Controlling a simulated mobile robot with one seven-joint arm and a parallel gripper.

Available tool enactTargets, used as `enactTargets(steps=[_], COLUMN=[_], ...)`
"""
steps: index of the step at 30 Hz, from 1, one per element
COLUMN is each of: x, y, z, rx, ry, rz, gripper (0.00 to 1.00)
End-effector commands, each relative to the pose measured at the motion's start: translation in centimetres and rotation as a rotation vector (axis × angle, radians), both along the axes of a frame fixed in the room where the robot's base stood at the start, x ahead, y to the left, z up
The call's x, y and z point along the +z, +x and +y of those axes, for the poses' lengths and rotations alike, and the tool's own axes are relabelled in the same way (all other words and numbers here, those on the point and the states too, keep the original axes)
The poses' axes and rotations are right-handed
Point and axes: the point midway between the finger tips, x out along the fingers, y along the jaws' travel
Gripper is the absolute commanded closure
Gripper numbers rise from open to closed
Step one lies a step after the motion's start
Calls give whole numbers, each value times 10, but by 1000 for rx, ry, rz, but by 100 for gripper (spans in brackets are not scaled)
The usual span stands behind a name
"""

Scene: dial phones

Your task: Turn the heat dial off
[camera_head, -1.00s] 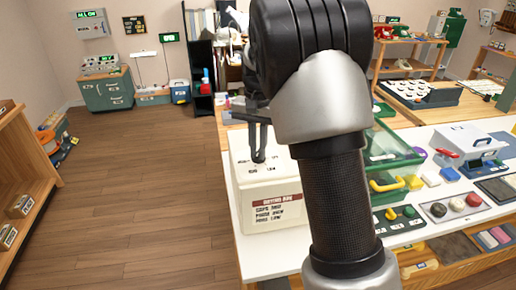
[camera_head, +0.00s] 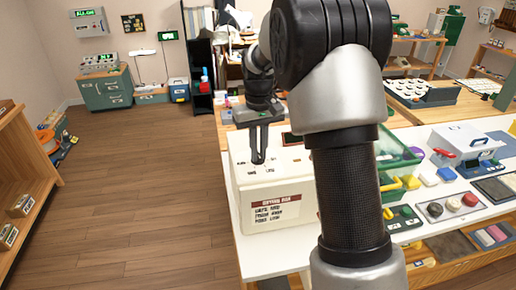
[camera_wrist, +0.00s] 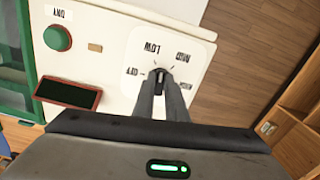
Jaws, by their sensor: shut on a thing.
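The heat dial (camera_wrist: 160,73) is a small dark knob on the top of a cream box. In the wrist view its printed labels OFF, LOW, MID and a partly hidden one appear upside down around it, with OFF at the left and LOW above. My gripper (camera_wrist: 161,80) points down with its two dark fingertips closed on the dial, one on each side. The fingers hide part of the knob, so its exact pointing is hard to tell. In the head view my gripper (camera_head: 258,161) meets the box top, and the dial is hidden between the fingertips.
The cream box (camera_head: 270,215) with red-headed text stands at the left end of the white counter (camera_head: 285,253). A green button (camera_wrist: 57,38) and a dark red-edged panel (camera_wrist: 68,94) share its top. A green clear-walled case (camera_head: 388,185) stands to the right. Open floor lies left.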

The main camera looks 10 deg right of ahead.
Motion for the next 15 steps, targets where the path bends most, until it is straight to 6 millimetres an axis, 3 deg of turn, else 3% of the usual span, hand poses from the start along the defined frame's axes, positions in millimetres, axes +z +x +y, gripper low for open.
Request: enactTargets(steps=[15], x=[2], y=[2], z=[-3], rx=[489], ry=[2], rz=[-1], gripper=[100])
